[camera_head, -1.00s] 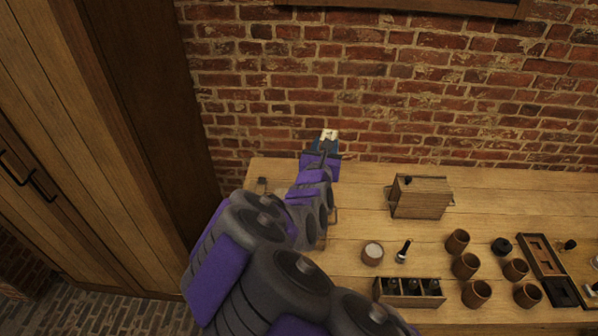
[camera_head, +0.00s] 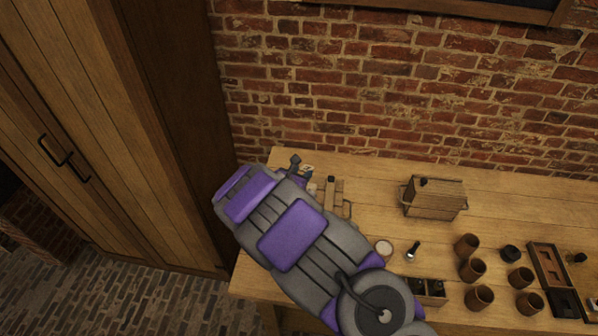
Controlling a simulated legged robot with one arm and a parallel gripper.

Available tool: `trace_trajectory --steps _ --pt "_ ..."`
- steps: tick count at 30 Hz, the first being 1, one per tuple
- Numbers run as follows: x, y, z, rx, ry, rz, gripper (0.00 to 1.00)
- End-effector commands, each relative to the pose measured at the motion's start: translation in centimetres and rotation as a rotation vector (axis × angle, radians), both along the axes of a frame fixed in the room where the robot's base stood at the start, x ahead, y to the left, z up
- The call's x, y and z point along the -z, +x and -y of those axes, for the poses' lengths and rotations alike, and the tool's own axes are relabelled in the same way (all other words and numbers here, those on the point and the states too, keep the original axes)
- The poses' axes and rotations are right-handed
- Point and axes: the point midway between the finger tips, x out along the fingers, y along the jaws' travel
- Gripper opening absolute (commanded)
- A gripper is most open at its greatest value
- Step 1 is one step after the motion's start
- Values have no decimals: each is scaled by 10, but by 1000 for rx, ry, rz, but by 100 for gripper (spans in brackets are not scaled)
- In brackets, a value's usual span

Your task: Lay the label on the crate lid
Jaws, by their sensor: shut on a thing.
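My gripper (camera_head: 299,167) is at the back left of the wooden table, partly hidden behind my own arm. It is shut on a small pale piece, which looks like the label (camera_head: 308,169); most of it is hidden. Just right of it is a wooden crate-like thing (camera_head: 337,194) with a dark handle on its right side. My arm covers its left and front, so I cannot tell whether the label touches its lid. Another wooden box (camera_head: 435,200) with side handles and a dark knob on top stands farther right, apart from my gripper.
On the table (camera_head: 385,180) stand a pale-topped round jar (camera_head: 384,247), a small dark-handled tool (camera_head: 412,252), a bottle rack (camera_head: 431,290) and several brown cups (camera_head: 472,270). A dark tray (camera_head: 553,278) lies at right. A brick wall (camera_head: 420,90) rises behind; a tall wooden cabinet (camera_head: 110,130) stands left.

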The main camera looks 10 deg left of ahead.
Motion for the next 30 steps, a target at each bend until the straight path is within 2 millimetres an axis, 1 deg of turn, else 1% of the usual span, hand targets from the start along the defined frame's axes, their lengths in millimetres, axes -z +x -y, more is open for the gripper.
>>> trace_trajectory --steps 8,21,30 --pt "18 0 -5 -3 -4 0 13" --pt "47 0 -1 -1 -1 2 13" --pt "69 0 -3 -1 -4 3 13"
